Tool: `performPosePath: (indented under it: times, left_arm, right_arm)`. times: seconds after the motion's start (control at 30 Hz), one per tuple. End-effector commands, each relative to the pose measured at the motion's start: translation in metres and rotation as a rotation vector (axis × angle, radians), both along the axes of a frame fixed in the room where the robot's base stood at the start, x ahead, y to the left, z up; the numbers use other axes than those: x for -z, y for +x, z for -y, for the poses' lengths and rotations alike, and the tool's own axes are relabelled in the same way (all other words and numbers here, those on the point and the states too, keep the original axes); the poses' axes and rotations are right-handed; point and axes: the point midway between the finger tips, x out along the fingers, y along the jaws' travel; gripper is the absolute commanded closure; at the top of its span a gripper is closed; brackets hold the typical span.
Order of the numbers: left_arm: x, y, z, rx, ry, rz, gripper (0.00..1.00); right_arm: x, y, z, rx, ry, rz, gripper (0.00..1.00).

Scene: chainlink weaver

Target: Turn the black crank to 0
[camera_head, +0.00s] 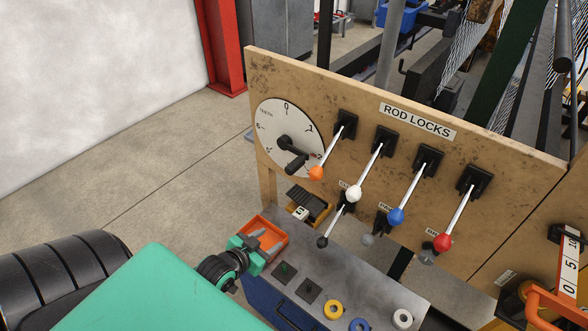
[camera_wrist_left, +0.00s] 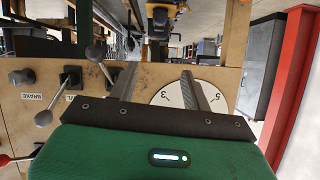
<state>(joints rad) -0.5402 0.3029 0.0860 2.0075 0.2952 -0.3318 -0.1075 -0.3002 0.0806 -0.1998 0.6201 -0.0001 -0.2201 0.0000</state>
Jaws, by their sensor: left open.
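The black crank (camera_head: 293,152) sits on a round white dial (camera_head: 268,128) at the left end of the wooden panel. Its arm slopes down and right from the hub, with a thick black handle at the lower end, away from the 0 at the dial's top. My left gripper (camera_head: 256,236) is open, low and in front of the panel, below the dial and apart from the crank. In the left wrist view, part of the dial (camera_wrist_left: 174,87) with 3 and 5 shows beyond the fingers; the crank is not clear there. My right gripper is not in view.
Rod-lock levers with orange, white, blue (camera_head: 396,216) and red knobs stick out right of the dial, with darker knobs below. An orange tray (camera_head: 283,243) lies beside my left gripper on the grey bench (camera_head: 350,277). Floor left of the panel is clear.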

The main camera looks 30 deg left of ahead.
Motion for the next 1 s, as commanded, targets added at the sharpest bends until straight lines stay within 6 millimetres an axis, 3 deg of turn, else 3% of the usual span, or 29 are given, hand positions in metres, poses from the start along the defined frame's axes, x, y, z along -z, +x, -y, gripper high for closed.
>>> performPosePath:
  times: [0.03,0.13,0.2,0.3,0.57,1.0]
  left_arm:
    - [-0.035,0.006,-0.008,0.007,0.006,0.095,0.51]
    - [-0.096,0.013,-0.018,0.021,0.012,0.265,0.51]
    - [-0.127,0.014,-0.021,0.028,0.013,0.349,0.51]
    - [-0.152,0.015,-0.023,0.033,0.015,0.417,0.51]
    - [-0.16,0.032,-0.023,0.034,0.015,0.437,0.51]
    - [-0.159,0.096,-0.018,0.035,0.015,0.434,0.51]
  right_arm:
    - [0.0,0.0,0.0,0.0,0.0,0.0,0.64]
    - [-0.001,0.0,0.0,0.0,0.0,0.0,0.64]
    - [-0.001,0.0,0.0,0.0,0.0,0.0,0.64]
    - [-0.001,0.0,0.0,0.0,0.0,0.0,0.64]
    - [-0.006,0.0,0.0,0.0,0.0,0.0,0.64]
    - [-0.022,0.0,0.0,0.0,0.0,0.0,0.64]
